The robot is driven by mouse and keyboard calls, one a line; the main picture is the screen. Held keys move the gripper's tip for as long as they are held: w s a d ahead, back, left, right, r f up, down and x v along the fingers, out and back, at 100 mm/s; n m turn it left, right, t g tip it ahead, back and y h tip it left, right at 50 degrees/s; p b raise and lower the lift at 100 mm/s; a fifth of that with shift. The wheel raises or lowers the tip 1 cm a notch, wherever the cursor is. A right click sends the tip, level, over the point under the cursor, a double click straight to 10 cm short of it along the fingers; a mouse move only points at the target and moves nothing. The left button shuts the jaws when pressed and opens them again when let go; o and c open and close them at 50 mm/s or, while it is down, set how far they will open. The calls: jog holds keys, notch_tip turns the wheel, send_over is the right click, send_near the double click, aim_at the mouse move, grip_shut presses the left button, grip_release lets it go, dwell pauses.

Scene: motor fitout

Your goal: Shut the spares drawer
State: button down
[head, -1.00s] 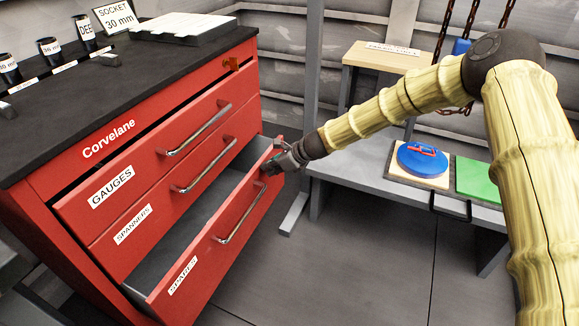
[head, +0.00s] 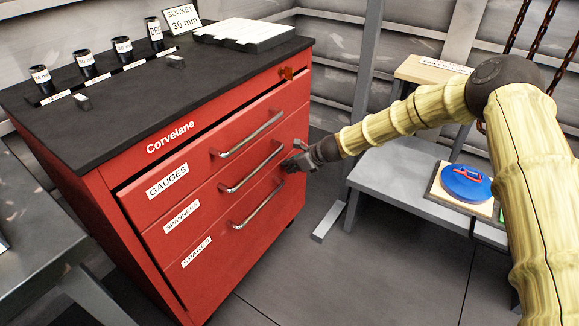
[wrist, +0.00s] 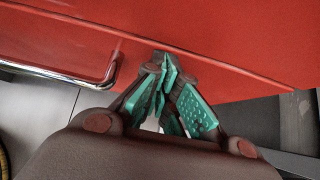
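The spares drawer (head: 215,250) is the lowest of the red cabinet's drawers, with a white SPARES label and a chrome handle (head: 259,205). Its front looks about in line with the spanners drawer (head: 205,208) above, and no interior shows. My gripper (head: 287,165) is at the right end of the drawer fronts in the head view. In the wrist view its teal-padded fingers (wrist: 165,65) are drawn together with nothing seen between them, the tips at or very near a red front (wrist: 230,45). A chrome handle (wrist: 85,80) lies left of them, not gripped.
The gauges drawer (head: 195,172) has a dark gap above its front. Sockets and a white tray (head: 243,34) stand on the cabinet's black top. A grey bench (head: 400,175) with a blue disc (head: 466,184) is at right; floor between is clear.

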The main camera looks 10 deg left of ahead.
jog(key=shift+w+a+r, duration=0.15)
jog(key=shift+a+r, duration=0.1)
